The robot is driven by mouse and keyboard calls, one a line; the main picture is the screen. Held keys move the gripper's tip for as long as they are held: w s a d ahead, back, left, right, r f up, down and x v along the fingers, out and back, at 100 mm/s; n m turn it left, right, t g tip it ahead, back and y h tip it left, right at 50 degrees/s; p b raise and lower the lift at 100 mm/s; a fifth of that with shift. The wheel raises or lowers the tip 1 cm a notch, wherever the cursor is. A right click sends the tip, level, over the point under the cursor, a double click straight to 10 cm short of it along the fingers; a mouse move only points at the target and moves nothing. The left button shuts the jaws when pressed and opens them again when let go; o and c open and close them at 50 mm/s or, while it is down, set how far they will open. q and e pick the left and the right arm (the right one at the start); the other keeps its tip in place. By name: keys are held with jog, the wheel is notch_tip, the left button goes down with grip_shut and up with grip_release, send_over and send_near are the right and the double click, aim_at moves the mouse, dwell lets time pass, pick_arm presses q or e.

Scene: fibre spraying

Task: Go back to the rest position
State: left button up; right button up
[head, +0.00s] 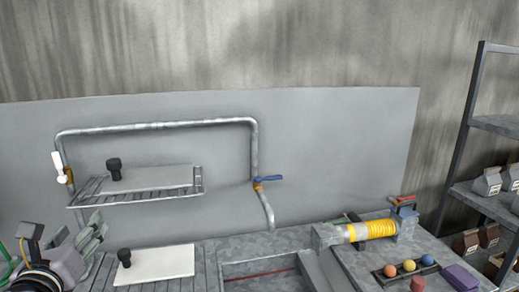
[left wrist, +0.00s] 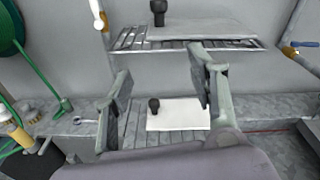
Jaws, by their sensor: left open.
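My left gripper (head: 92,235) shows at the lower left of the head view. In the left wrist view its two fingers (left wrist: 160,95) stand wide apart with nothing between them. A white board (head: 160,263) with a black knob-like piece (head: 124,257) lies on the slatted counter to the right of the gripper, apart from it; the board also shows between the fingers in the left wrist view (left wrist: 178,114). My right gripper is in neither view.
A wire rack (head: 150,198) on the wall holds a second board (head: 155,178) with a black piece. A pipe (head: 160,125) with a blue-handled valve (head: 268,179) runs above. A yellow spool (head: 370,230), coloured balls (head: 409,265) and a shelf unit (head: 470,130) stand at right.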

pick_arm(q)
jog(key=s+d+f+n+g+h, duration=0.1)
jog(key=s+d+f+n+g, duration=0.15)
jog(key=f+n, duration=0.4)
jog(key=s+d+f+n+g, duration=0.1)
jog(key=s+f+n+g, duration=0.2)
jog(key=f, duration=0.7)
jog(key=s+d+f+n+g+h, duration=0.1)
jog(key=s+d+f+n+g, duration=0.15)
jog(key=f+n, duration=0.45)
jog(key=s+d+f+n+g+h, duration=0.1)
jog(key=s+d+f+n+g, duration=0.25)
jog(key=s+f+n, duration=0.35)
jog(key=s+d+f+n+g+h, duration=0.1)
jog(key=s+d+f+n+g, duration=0.1)
jog(key=s+d+f+n, duration=0.55)
jog(key=s+a+f+m, duration=0.1)
jog(key=a+f, duration=0.1)
jog(key=f, duration=1)
jog(key=s+a+f+m, duration=0.1)
jog(key=s+f, duration=0.1)
jog(key=f, duration=1.1)
jog(key=s+a+f+g, duration=0.2)
jog(key=s+a+f, duration=0.1)
jog(key=s+f, duration=1.2)
jog(key=shift+s+f, duration=0.25)
